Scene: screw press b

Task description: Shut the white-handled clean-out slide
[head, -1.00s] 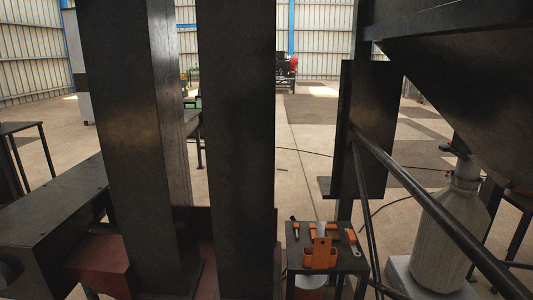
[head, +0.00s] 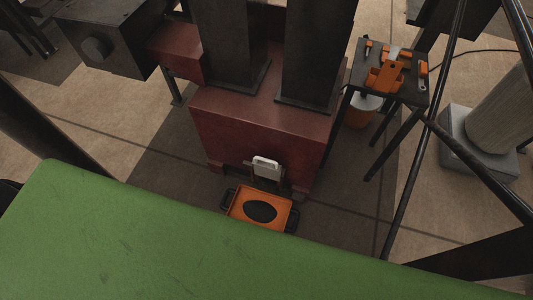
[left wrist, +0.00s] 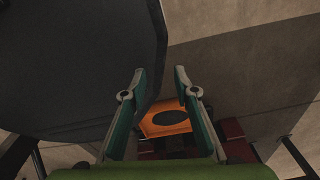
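The clean-out slide's white handle (head: 265,161) is at the front of the dark red press base (head: 250,125) in the head view. A pale plate shows just below the handle. From this angle I cannot tell how far the slide is raised. My left gripper (left wrist: 160,70) is open and empty in the left wrist view, its two fingers well apart. An orange tray (left wrist: 150,131) shows beyond and between the fingers, well apart from them. The slide's handle is not clear in the left wrist view. My right gripper is in neither view.
The orange tray (head: 240,207) with a dark oval patch lies on the floor before the base. A small tool table (head: 358,82) stands right of the press. Thin dark bars (head: 408,160) cross the right side. A large dark surface (left wrist: 75,60) fills the left wrist view's upper left.

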